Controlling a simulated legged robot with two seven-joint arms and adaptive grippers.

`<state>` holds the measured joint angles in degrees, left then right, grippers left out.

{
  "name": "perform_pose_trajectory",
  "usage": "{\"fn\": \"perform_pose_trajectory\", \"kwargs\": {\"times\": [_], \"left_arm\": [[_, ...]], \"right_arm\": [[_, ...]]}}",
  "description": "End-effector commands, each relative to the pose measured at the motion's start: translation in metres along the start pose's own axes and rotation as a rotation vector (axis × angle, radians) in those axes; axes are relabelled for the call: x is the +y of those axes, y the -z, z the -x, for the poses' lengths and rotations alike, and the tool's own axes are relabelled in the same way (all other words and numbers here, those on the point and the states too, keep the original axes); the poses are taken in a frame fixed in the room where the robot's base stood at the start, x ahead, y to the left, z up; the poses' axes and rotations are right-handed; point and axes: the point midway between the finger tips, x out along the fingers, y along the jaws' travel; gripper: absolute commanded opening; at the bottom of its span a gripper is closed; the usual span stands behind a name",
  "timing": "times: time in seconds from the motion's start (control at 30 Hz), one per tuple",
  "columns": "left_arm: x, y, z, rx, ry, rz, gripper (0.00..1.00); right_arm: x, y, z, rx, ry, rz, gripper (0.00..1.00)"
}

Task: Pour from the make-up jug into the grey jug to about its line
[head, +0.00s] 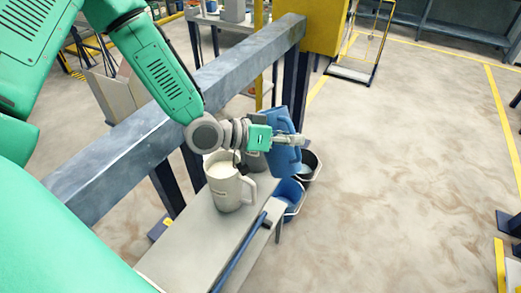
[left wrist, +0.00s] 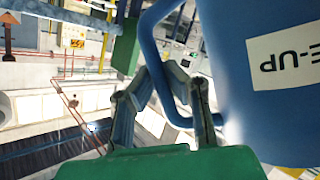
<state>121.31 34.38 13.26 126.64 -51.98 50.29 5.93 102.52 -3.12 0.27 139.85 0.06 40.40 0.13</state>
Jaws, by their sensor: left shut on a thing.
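The make-up jug (head: 285,158) is blue and hangs off the far end of the bench in the head view; it looks tilted. In the left wrist view the blue jug (left wrist: 240,100) fills the right side, with part of a white label ending in "E-UP". My left gripper (left wrist: 172,75) is shut on its looped handle; the gripper (head: 288,140) also shows beside the jug in the head view. A light grey jug (head: 225,194) stands upright on the bench, with pale liquid near its rim. Its line cannot be made out. My right gripper is out of view.
The narrow grey bench (head: 190,245) has a blue bar (head: 240,252) along its right edge. Blue and dark buckets (head: 291,196) stand low beyond its far end. A thick grey beam (head: 150,138) runs along the left. The floor to the right is open.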

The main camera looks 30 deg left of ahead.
Motion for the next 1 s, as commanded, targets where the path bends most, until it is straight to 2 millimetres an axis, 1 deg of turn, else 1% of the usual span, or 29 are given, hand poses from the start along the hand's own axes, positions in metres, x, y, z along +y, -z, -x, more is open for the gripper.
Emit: {"fn": "perform_pose_trajectory", "kwargs": {"times": [0.27, 0.37, 0.73, 1.0], "left_arm": [[0.0, 0.001, 0.0, 0.003, 0.001, -0.006, 0.0], [0.002, 0.004, 0.001, 0.0, 0.009, -0.025, 0.0], [0.012, 0.018, 0.006, -0.018, 0.085, -0.203, 0.0], [0.013, 0.022, 0.008, -0.022, 0.122, -0.279, 0.0]], "right_arm": [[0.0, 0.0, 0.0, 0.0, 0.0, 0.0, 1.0], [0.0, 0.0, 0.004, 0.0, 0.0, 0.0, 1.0], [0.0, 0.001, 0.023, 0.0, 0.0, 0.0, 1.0], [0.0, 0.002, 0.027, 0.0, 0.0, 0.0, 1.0]]}}
